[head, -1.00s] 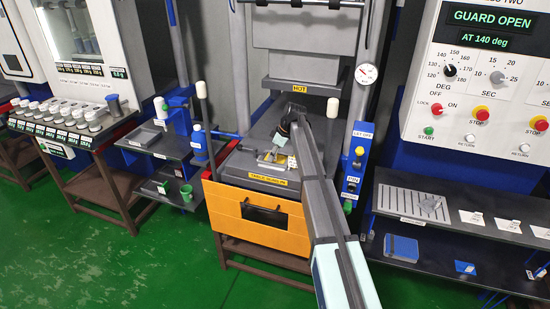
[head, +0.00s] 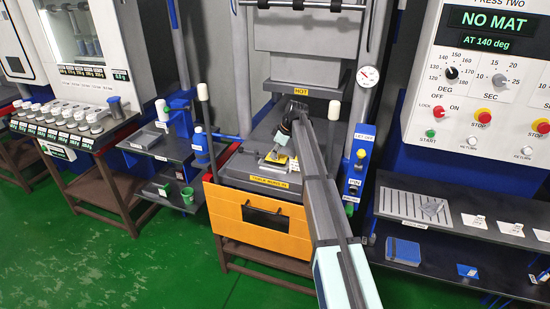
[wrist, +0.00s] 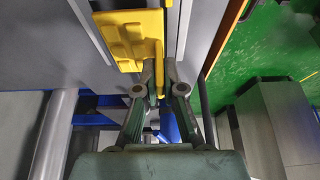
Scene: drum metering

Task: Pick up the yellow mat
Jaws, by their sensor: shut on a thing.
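The yellow mat (wrist: 130,38) is a flat yellow plate with raised shapes, at the top middle of the wrist view. A narrow yellow grip stands along its right side. My gripper (wrist: 155,80) is shut on this grip at its near end, with one finger on each side. I cannot tell whether the mat is clear of the surface below.
The orange press front (head: 262,214) is just below, with a white-tipped post (head: 203,93) at left and a blue button box (head: 357,165) at right. A "HOT" label (head: 301,91) marks the press above. The right panel display (head: 492,22) reads "NO MAT".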

